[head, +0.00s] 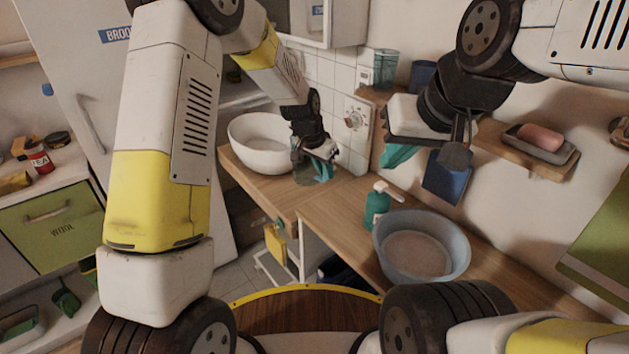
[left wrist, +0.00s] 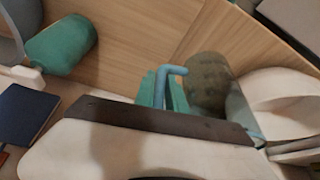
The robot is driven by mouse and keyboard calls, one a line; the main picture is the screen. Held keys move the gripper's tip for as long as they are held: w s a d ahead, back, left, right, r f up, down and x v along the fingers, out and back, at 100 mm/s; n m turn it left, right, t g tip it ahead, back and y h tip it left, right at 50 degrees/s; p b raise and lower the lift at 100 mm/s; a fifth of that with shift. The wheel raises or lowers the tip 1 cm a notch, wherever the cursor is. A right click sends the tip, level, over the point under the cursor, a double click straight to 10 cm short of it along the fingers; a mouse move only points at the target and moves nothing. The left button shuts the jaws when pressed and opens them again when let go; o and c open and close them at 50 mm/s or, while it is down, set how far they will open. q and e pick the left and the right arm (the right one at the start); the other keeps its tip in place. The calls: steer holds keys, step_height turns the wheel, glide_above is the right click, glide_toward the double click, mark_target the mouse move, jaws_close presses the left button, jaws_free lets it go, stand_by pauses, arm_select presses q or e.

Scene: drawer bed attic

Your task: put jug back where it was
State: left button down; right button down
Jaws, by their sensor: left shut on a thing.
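The teal, see-through jug (head: 318,175) is at the left part of the wooden counter, just right of the white bowl. My left gripper (head: 312,152) is shut on it from above and hides its upper part. In the left wrist view the jug's blue handle (left wrist: 170,73) and part of its teal body show behind the dark edge of my gripper. Whether the jug's base touches the counter is unclear. My right gripper (head: 457,148) hangs in front of the wall, above the counter; its finger opening cannot be made out.
A large white bowl (head: 262,143) stands left of the jug. A green soap bottle (head: 377,206) and a grey-blue basin (head: 421,247) stand nearer on the counter (head: 325,205). A wall shelf holds a soap dish (head: 542,146). Bare counter lies between jug and soap bottle.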

arm_select(q)
steer(key=shift+f, duration=3.75)
steer(key=c, duration=1.4)
jaws_free()
steer(key=shift+o, duration=0.2)
steer(key=s+a+r+n, duration=0.1)
steer(key=s+a+r, duration=0.2)
steer(key=r, duration=0.4)
steer(key=s+a+r+t, duration=0.1)
steer(key=s+a+r, duration=0.25)
steer(key=r, duration=0.35)
steer(key=s+a+r+n, duration=0.1)
steer(key=s+a+r, duration=0.2)
steer(key=r, duration=0.5)
steer(key=s+a+r+n+t, duration=0.1)
steer(key=s+a+r+n, duration=0.2)
steer(key=s, duration=0.7)
steer(key=s+a+r+n+y, duration=0.1)
steer(key=s+a+r+n, duration=0.2)
steer(key=s, duration=0.7)
steer(key=a+r, duration=0.2)
steer(key=a, duration=0.2)
steer(key=shift+a+r+t, duration=0.15)
steer(key=shift+a+t, duration=0.1)
steer(key=shift+t, duration=0.15)
